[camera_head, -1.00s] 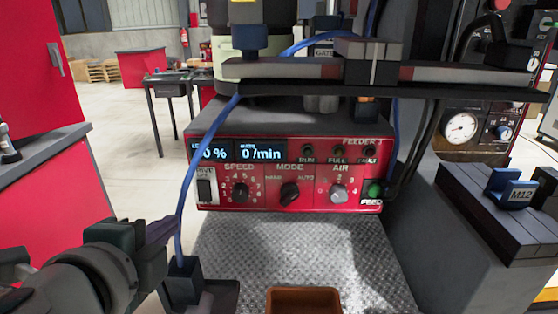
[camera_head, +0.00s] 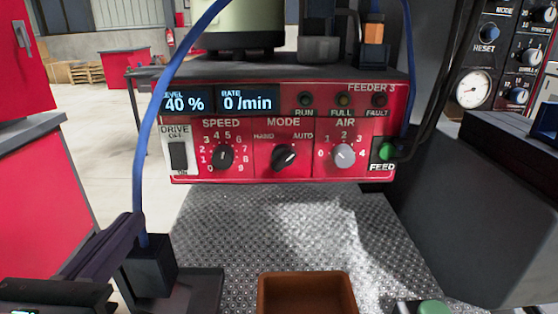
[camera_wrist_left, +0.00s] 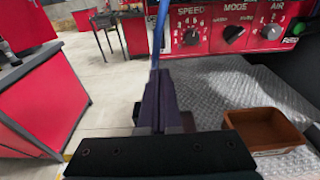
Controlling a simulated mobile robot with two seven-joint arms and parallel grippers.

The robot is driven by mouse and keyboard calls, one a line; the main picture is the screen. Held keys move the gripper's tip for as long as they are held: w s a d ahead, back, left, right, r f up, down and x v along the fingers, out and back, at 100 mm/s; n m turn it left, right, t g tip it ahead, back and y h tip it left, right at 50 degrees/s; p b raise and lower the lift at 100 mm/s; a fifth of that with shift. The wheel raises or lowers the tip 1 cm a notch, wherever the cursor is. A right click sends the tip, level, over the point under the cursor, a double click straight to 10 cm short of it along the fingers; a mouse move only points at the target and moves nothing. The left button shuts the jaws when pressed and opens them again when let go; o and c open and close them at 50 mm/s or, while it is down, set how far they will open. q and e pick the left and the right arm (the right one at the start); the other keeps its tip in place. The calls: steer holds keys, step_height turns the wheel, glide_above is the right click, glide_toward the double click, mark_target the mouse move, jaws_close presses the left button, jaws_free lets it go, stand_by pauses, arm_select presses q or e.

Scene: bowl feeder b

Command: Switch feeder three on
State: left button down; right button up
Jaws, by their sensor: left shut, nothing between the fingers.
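The red front panel of feeder 3 (camera_head: 250,172) faces me in the head view. Its drive switch (camera_head: 178,156) is a dark rocker on a white plate marked OFF above and ON below; I cannot tell its position. The speed knob (camera_head: 223,155), the mode knob (camera_head: 285,157), turned toward AUTO, and the air knob (camera_head: 343,155) sit to its right. The green feed button (camera_head: 386,151) is at the right end. The run lamp (camera_head: 305,99) looks dark. My left gripper (camera_head: 130,226) is shut and empty, below and left of the panel; its fingers fill the middle of the wrist view (camera_wrist_left: 157,95).
A blue cable (camera_head: 140,150) rises from a dark block (camera_head: 150,265) close by my left fingertips and passes left of the panel. A brown tray (camera_head: 307,277) stands on the textured metal plate (camera_head: 250,235). A red cabinet (camera_head: 35,200) is at left.

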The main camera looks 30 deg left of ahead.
mark_target(178, 166)
arm_select(q)
steer(key=p+x, duration=0.1)
steer(key=x, duration=1.3)
steer(key=shift+f, duration=0.1)
steer(key=shift+w+a+f+b, duration=0.15)
steer(key=shift+f+b, duration=0.25)
steer(key=shift+b, duration=0.6)
steer(key=shift+r+p, duration=0.35)
steer(key=shift+p, duration=0.05)
